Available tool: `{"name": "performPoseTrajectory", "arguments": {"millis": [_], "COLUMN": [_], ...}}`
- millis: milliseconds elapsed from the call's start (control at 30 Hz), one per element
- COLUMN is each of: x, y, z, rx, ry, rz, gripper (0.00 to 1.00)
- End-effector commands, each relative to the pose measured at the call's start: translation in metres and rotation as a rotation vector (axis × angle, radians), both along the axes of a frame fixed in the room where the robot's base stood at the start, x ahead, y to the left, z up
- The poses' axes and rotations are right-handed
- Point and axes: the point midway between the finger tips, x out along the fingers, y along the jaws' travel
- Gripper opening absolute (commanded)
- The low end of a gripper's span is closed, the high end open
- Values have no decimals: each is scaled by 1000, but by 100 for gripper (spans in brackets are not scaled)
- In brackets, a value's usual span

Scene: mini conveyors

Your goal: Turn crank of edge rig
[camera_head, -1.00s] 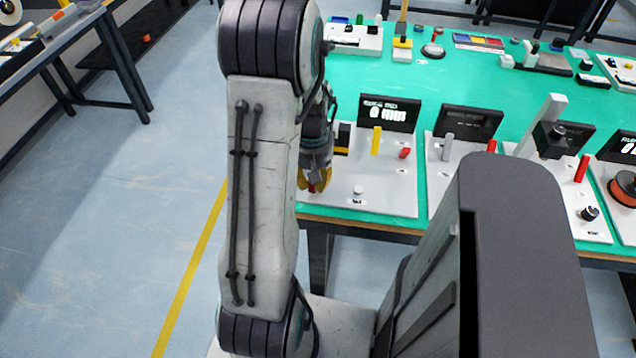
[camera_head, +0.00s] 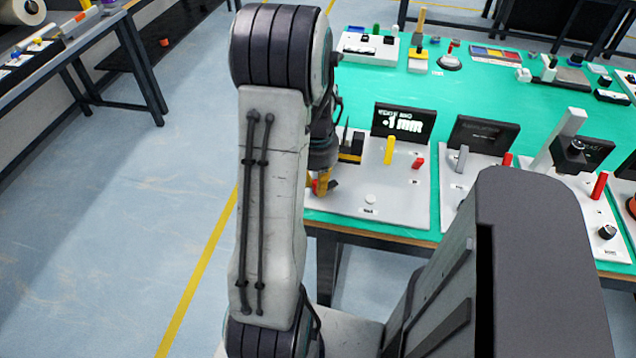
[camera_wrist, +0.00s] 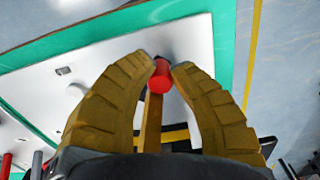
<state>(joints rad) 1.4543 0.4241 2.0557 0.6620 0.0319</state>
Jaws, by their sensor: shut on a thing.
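The edge rig is a light panel (camera_head: 345,213) at the near left of the green table, with a black display (camera_head: 404,122) that seems to read .1 mm. Its crank has a red knob (camera_wrist: 161,73) on a tan arm (camera_wrist: 151,122) in the wrist view. My gripper (camera_wrist: 163,66) is shut on the red knob, with one yellow fingertip on each side. In the head view my gripper (camera_head: 322,187) is at the panel's left edge, partly behind my arm, and the knob is mostly hidden.
A yellow post (camera_head: 389,150), a red peg (camera_head: 418,162) and a white button (camera_head: 370,199) stand on the same panel. A neighbouring rig (camera_head: 460,190) is close on the right. The floor left of the table is clear.

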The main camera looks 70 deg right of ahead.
Motion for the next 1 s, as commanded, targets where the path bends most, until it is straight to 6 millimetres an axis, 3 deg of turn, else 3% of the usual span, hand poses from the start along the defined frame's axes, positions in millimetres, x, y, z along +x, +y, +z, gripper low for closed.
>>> {"name": "performPoseTrajectory", "arguments": {"millis": [333,367,633,1000], "x": [0,0,0,0], "y": [1,1,0,-1], "z": [-1,-1,-1,6], "rx": [4,4,1,-2], "ry": [0,0,0,0], "rz": [0,0,0,0], "gripper": [0,24,47,47]}}
